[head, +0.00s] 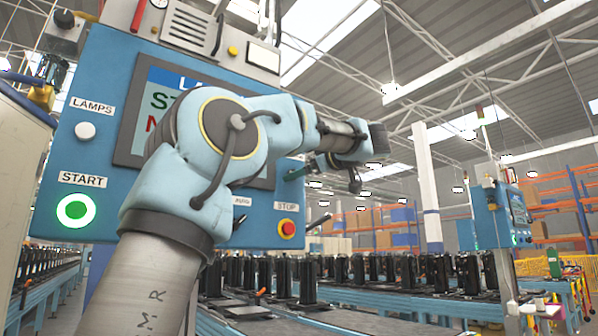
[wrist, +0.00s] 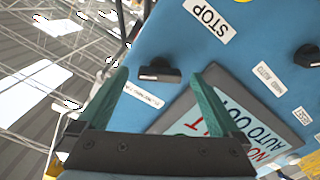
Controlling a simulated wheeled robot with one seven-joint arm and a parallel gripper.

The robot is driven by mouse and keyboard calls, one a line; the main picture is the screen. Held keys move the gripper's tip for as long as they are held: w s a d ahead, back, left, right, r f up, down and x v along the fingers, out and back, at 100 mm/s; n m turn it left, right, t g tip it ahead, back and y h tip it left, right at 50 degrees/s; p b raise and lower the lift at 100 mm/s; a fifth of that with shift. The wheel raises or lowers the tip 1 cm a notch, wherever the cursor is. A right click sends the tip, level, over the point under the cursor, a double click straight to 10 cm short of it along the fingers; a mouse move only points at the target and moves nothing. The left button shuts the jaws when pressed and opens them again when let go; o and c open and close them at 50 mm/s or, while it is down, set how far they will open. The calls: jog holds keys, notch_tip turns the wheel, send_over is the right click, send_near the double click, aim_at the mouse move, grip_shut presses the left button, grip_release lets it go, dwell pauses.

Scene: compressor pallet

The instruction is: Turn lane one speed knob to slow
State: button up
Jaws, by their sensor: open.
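A black knob (wrist: 158,72) sits on the blue control panel (wrist: 185,40) in the wrist view, with a small white label (wrist: 143,95) beside it, too small to read surely. My gripper (wrist: 160,77) is open, its two green fingers on either side of the knob in the picture. Whether they touch it I cannot tell. The knob's pointed setting is not clear. In the head view my arm crosses the panel (head: 62,150), and my gripper is at its right edge. The knob is hidden there.
A second black knob (wrist: 307,56) with a hand/auto label and a display (wrist: 235,120) are close by. The head view shows a lit green start button (head: 76,210) and a red stop button (head: 287,228). Conveyors with black units (head: 440,272) run behind.

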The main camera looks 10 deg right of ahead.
jog(key=shift+x, duration=1.05)
jog(key=c, duration=1.4)
